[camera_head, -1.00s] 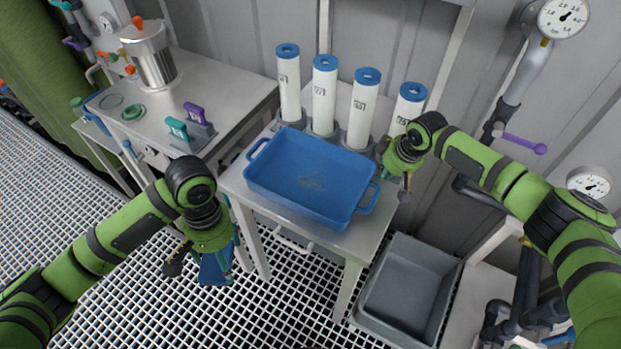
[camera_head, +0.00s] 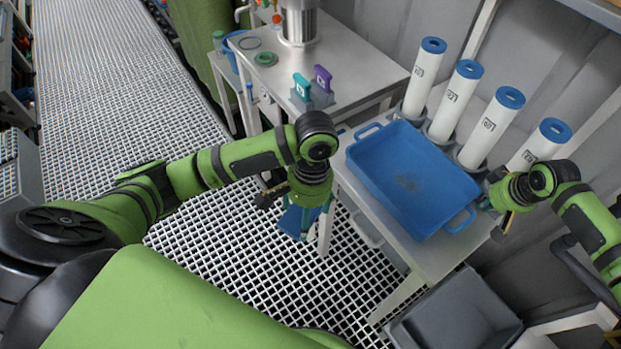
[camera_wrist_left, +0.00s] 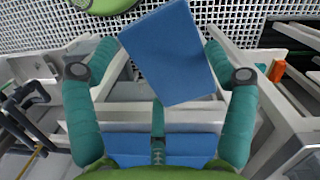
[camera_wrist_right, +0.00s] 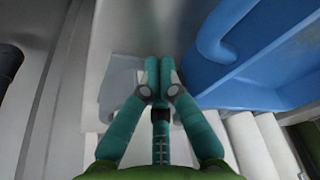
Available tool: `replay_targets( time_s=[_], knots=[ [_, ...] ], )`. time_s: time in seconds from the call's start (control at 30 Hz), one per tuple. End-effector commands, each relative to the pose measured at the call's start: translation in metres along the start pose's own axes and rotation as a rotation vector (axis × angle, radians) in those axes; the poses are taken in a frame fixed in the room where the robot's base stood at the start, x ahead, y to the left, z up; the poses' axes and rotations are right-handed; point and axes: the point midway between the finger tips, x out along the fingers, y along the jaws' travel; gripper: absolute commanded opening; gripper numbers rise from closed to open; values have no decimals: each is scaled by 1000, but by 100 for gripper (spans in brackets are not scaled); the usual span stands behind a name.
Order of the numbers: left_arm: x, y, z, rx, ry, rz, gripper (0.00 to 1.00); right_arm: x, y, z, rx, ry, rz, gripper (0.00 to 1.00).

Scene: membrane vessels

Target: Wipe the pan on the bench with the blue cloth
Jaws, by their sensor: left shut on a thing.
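The blue pan (camera_head: 385,180) sits on the grey bench (camera_head: 437,262). A dark smudge (camera_head: 408,183) marks the middle of its floor. My left gripper (camera_head: 304,208) hangs in front of the bench's left end, apart from the pan. It is shut on the blue cloth (camera_head: 290,222), which hangs below it and also shows in the left wrist view (camera_wrist_left: 170,55). My right gripper (camera_head: 496,230) is just right of the pan's right handle (camera_head: 459,222). In the right wrist view its fingers (camera_wrist_right: 158,72) are together and empty, with the pan (camera_wrist_right: 240,50) beside them.
Several white cylinders with blue caps (camera_head: 488,125) stand in a rack behind the pan. A side table (camera_head: 365,68) at the back holds purple and teal handled tools (camera_head: 312,85) and a metal vessel (camera_head: 298,22). A grey bin (camera_head: 460,310) stands on the floor below the bench.

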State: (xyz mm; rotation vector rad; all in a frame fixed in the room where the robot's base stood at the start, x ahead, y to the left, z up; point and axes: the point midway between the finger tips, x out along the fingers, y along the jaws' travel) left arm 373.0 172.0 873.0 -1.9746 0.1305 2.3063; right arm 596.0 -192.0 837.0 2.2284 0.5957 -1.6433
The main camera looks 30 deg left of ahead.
Motion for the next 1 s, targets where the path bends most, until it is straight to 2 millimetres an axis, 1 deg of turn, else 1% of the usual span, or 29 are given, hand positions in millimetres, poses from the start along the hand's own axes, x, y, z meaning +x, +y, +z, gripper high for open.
replay_targets(
  time_s=[0.03,0.17,0.3,0.5,0.6,0.8,1.0],
  knots=[
    [-5,6,-11,72,5,-10,58,0,0,0,0,0,0,0],
    [-16,23,-39,332,7,-53,58,0,0,0,0,0,0,0],
    [-31,41,-70,639,6,-106,58,0,0,0,0,0,0,0],
    [-52,65,-110,1068,5,-176,58,0,0,0,0,0,0,0],
    [-59,75,-128,1273,4,-208,58,0,0,0,0,0,0,0],
    [-66,94,-159,1674,5,-270,58,0,0,0,0,0,0,0],
    [-70,111,-186,2073,8,-334,58,0,0,0,0,0,0,0]
  ],
)
